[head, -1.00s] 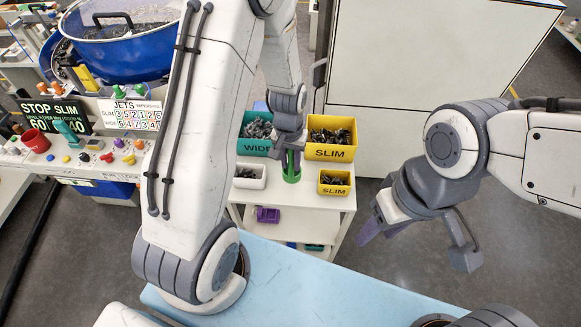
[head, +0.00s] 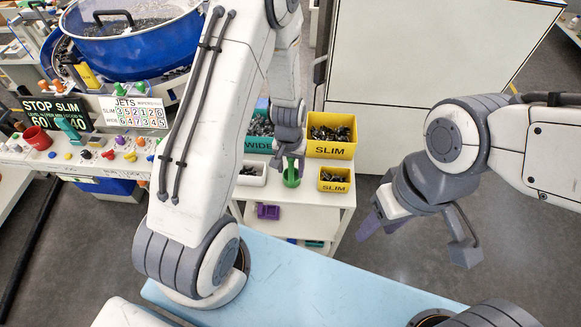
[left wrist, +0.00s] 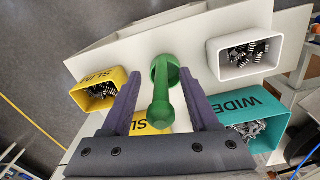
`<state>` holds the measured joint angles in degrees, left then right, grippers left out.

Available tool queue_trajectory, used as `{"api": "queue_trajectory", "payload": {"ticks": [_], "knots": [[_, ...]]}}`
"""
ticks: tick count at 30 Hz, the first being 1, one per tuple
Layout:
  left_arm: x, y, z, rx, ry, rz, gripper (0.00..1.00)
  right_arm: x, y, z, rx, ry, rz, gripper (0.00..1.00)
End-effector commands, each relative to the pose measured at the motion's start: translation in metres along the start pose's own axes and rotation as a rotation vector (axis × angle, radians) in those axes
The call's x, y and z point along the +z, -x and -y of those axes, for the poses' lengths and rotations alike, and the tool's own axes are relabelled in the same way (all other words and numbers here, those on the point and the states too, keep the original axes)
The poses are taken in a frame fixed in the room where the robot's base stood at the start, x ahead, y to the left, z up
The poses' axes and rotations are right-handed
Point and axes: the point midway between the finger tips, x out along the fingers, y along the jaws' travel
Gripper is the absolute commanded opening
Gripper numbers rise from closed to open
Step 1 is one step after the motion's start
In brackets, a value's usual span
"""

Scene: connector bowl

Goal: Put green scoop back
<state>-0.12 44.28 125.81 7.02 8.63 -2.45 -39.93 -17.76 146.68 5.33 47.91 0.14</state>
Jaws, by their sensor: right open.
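The green scoop (head: 291,176) stands on the white cart top between the small white bin and the small yellow bin. In the left wrist view the scoop (left wrist: 163,88) has its round cup end down and its handle pointing up toward the camera. My left gripper (head: 290,162) is over it. Its purple fingers (left wrist: 162,98) are spread on either side of the handle, with a visible gap on each side. My right gripper (head: 384,217) hangs at the right over the floor, away from the scoop, open and empty.
The teal WIDE bin (head: 259,146), yellow SLIM bin (head: 332,150), small yellow bin (head: 334,187) and small white bin (left wrist: 222,57) hold dark or metallic parts. A purple container (head: 268,212) is on the lower shelf. The blue bowl machine (head: 135,45) is at left.

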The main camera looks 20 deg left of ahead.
Motion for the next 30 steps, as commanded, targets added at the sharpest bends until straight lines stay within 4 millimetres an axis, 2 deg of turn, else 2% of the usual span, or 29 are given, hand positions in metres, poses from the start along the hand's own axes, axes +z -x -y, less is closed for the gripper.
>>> {"api": "queue_trajectory", "payload": {"ticks": [5, 10, 24, 30], "knots": [[0.000, 0.001, 0.000, 0.000, 0.000, 0.000, 0.61, 0.000, 0.001, 0.000, 0.000, 0.000, 0.000, 0.50], [-0.001, 0.012, 0.000, 0.001, 0.000, -0.003, 0.61, 0.000, 0.000, 0.000, 0.000, 0.000, 0.000, 0.50], [-0.001, 0.098, 0.000, 0.000, 0.001, -0.005, 0.61, 0.001, -0.016, -0.001, 0.000, 0.000, 0.000, 0.50], [-0.001, 0.120, 0.000, 0.000, -0.001, -0.003, 0.61, 0.001, -0.019, -0.001, 0.000, 0.000, 0.000, 0.50]]}}
